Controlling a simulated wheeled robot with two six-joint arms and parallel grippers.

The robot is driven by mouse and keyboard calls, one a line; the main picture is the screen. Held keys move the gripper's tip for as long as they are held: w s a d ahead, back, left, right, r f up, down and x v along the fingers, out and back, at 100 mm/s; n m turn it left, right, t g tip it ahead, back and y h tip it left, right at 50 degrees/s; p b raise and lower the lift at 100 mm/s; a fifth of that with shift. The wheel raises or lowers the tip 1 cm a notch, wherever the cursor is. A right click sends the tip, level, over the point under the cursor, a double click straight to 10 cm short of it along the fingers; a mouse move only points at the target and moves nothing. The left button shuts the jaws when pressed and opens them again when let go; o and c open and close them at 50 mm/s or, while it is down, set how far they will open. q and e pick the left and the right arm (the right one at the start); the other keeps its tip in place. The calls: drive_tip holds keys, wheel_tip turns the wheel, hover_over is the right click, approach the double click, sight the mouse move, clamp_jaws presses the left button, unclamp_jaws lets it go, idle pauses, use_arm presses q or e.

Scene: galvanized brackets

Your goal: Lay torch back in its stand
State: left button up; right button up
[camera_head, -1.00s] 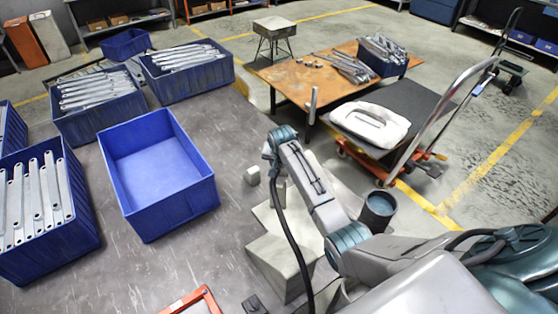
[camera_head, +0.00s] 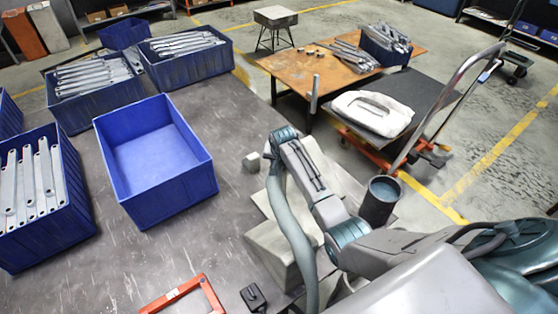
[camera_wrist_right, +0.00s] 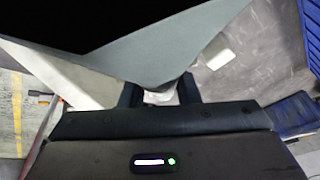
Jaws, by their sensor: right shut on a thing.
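In the right wrist view my right gripper (camera_wrist_right: 160,92) has its two dark fingers closed around a small pale part, which I take to be the torch (camera_wrist_right: 160,97). Most of it is hidden, and a large dark, grey-edged shape fills the top of that view. In the head view my right arm reaches in from the right over the table's edge, but its fingers and the torch do not show. I cannot clearly make out the torch's stand. My left gripper is in neither view.
An empty blue bin (camera_head: 203,185) stands on the dark table (camera_head: 110,265), with bins of metal brackets around it. A cart (camera_head: 434,105) stands beyond.

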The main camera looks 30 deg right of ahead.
drive_tip(key=shift+f, duration=0.3)
idle(0.6)
drive_tip(key=o, duration=1)
drive_tip(key=shift+o, duration=0.2)
drive_tip(key=shift+s+f, duration=0.1)
drive_tip(key=b+v, duration=0.2)
drive_tip(key=v, duration=0.9)
drive_tip(key=shift+b, duration=0.3)
drive_tip(key=shift+d, duration=0.1)
